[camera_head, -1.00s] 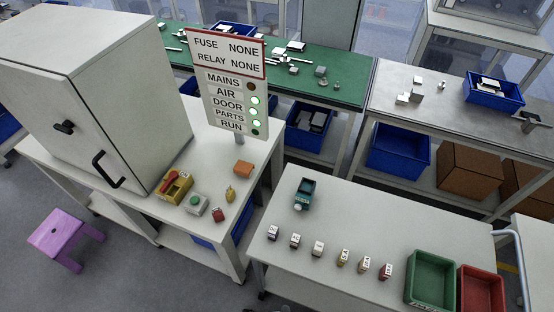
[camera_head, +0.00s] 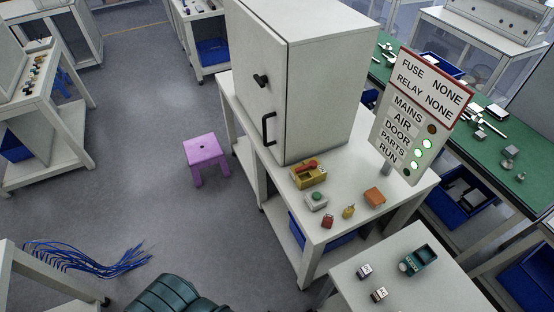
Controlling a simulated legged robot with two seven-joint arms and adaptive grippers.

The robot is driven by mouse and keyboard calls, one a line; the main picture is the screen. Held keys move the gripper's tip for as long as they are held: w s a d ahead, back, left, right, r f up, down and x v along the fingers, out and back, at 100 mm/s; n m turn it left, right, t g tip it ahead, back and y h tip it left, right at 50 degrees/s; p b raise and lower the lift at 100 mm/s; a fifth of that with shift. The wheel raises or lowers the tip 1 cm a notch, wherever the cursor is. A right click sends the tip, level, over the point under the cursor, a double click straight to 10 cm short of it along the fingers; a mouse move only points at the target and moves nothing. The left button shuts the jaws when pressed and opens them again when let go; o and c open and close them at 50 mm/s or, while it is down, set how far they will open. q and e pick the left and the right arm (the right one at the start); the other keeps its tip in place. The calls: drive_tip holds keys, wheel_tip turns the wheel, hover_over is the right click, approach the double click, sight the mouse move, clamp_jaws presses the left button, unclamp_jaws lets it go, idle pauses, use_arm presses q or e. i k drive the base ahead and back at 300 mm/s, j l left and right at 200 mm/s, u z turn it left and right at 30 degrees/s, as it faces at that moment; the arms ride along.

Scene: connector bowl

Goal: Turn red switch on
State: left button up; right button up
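The red switch (camera_head: 308,164) is a red lever on a yellow box (camera_head: 310,176). It sits on the white table in front of the white cabinet (camera_head: 300,90). The lever lies tilted across the top of the box. A sign panel (camera_head: 413,115) stands behind it on the right, reading FUSE NONE and RELAY NONE. Its MAINS lamp is dark, and several lamps below glow green. Neither of my grippers is in view. A dark ribbed shape, possibly part of me, shows at the bottom edge.
A green button box (camera_head: 316,201), a small red item (camera_head: 327,221), a yellow item (camera_head: 348,212) and an orange block (camera_head: 374,197) lie near the switch. A purple stool (camera_head: 206,158) stands left of the table. Blue cables (camera_head: 95,262) lie on the floor. The floor between is open.

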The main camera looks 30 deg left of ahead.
sight(313, 164)
drive_tip(key=u, duration=0.7)
